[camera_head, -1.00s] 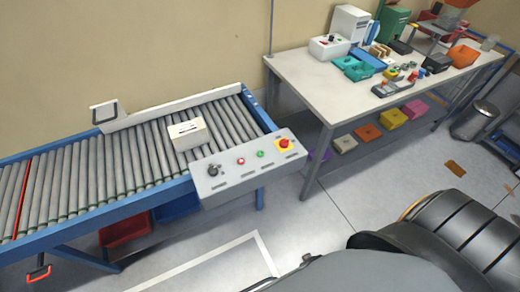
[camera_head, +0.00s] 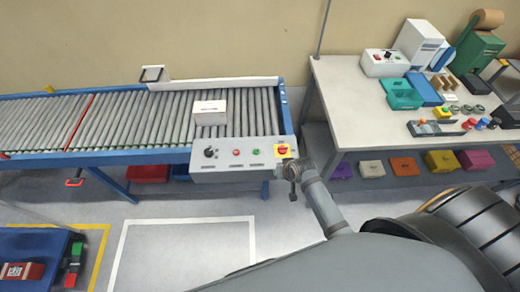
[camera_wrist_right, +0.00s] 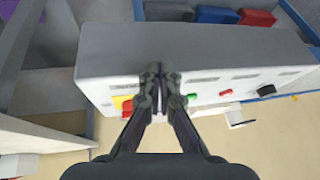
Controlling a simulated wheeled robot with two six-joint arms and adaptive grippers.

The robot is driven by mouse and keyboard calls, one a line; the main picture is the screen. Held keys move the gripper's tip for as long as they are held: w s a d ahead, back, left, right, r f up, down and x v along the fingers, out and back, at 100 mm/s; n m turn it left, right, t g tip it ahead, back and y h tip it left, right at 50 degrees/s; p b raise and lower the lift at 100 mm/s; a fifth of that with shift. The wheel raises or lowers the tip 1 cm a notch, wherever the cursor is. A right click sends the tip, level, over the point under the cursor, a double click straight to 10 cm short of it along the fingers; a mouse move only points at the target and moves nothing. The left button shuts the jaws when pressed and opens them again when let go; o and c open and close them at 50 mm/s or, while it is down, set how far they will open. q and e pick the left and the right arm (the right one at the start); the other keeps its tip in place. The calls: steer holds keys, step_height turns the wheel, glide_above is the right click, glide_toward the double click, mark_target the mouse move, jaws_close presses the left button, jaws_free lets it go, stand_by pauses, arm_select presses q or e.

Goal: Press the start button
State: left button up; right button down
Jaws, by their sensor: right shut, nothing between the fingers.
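A grey control panel (camera_head: 222,173) is fixed to the front of the roller conveyor. It carries a black knob (camera_head: 209,153), a red button (camera_head: 236,153), a green button (camera_head: 256,152) and a red mushroom button on a yellow plate (camera_head: 282,149). Their labels are too small to read. My right gripper (camera_head: 290,168) is at the panel's right end, just below the yellow plate. In the right wrist view my right gripper (camera_wrist_right: 161,72) is shut and empty, in front of the panel, between the yellow plate (camera_wrist_right: 121,102) and the green button (camera_wrist_right: 192,98). I cannot tell whether it touches the panel. My left gripper is out of view.
A white box (camera_head: 210,113) sits on the conveyor rollers (camera_head: 150,110) behind the panel. A workbench (camera_head: 345,110) with several devices stands to the right. A blue cart (camera_head: 30,240) is at lower left. The marked floor (camera_head: 185,240) before the conveyor is clear.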

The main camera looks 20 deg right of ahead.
steer(key=w+a+r+m+t+y+p, duration=0.1)
steer(key=w+a+r, duration=0.1)
steer(key=w+r, duration=0.3)
steer(key=w+a+r+m+t+y, duration=0.1)
steer(key=w+a+r+t, duration=0.1)
steer(key=w+r, duration=0.4)
steer(key=shift+w+a+m+p, duration=0.25)
steer(key=shift+w+m+p, duration=0.15)
steer(key=shift+w, duration=0.35)
steer(key=b, duration=0.8)
glide_above(258, 153)
step_height(258, 153, down, 8)
steer(key=shift+w+r, duration=0.1)
steer(key=shift+r, duration=0.05)
steer(key=shift+f+b, duration=0.4)
steer(key=shift+f, duration=0.2)
steer(key=shift+f, duration=0.15)
steer(key=shift+f, duration=0.25)
